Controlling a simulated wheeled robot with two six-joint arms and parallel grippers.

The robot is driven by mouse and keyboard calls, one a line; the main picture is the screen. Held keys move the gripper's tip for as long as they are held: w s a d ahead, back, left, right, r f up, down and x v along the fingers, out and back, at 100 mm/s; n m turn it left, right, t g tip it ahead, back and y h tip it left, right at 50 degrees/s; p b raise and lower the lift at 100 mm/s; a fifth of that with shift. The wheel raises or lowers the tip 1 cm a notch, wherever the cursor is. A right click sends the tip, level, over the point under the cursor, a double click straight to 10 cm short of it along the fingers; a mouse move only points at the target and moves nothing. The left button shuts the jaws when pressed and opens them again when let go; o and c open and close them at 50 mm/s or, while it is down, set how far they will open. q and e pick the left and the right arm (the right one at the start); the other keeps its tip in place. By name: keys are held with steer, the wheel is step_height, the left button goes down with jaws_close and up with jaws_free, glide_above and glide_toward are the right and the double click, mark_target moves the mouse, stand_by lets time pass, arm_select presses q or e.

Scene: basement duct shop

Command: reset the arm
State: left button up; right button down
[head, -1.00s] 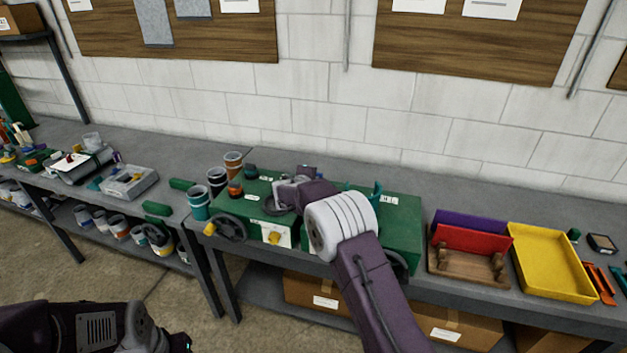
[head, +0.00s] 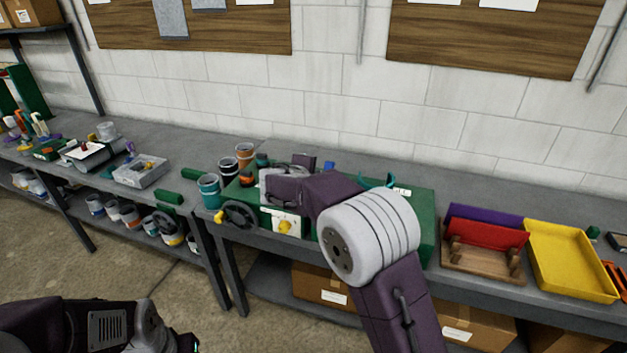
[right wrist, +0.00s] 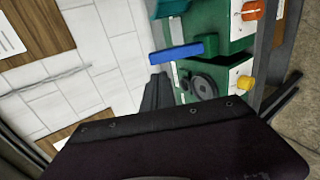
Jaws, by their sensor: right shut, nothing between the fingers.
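My right arm reaches up from the bottom of the head view, its wrist bent over a green machine (head: 423,215) on the bench. The arm hides much of the machine's middle, and I cannot make out the fingertips there. In the right wrist view my right gripper (right wrist: 157,90) shows as dark fingers, shut and empty, in front of the white wall and beside the machine (right wrist: 230,75). A blue bar (right wrist: 177,53) appears near the fingertips, apart from them. My left arm lies low at the bottom left of the head view; its gripper is out of view.
The machine has a black handwheel (head: 240,215) and a yellow knob (head: 284,227). Several cups, including a teal one (head: 208,190), stand to its left. Cardboard boxes (head: 320,284) are below. The floor at left is clear.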

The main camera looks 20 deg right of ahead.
steer(key=s+d+r+m+g, duration=0.1)
steer(key=s+d+r+m, duration=0.1)
steer(key=s+d, duration=0.4)
steer(key=s+d+f+m+g+y, duration=0.2)
steer(key=s+f+m+g, duration=0.15)
steer(key=s+f, duration=0.65)
steer(key=s+a+f+m+g+y, duration=0.2)
steer(key=s+a+f+m, duration=0.1)
steer(key=s, duration=0.6)
steer(key=s+a+f+m+g+y, duration=0.2)
steer(key=s+a+f, duration=0.4)
steer(key=s, duration=0.4)
steer(key=shift+f+m+y, duration=0.45)
steer(key=shift+f+y, duration=0.15)
steer(key=shift+f, duration=0.2)
steer(key=shift+g, duration=0.25)
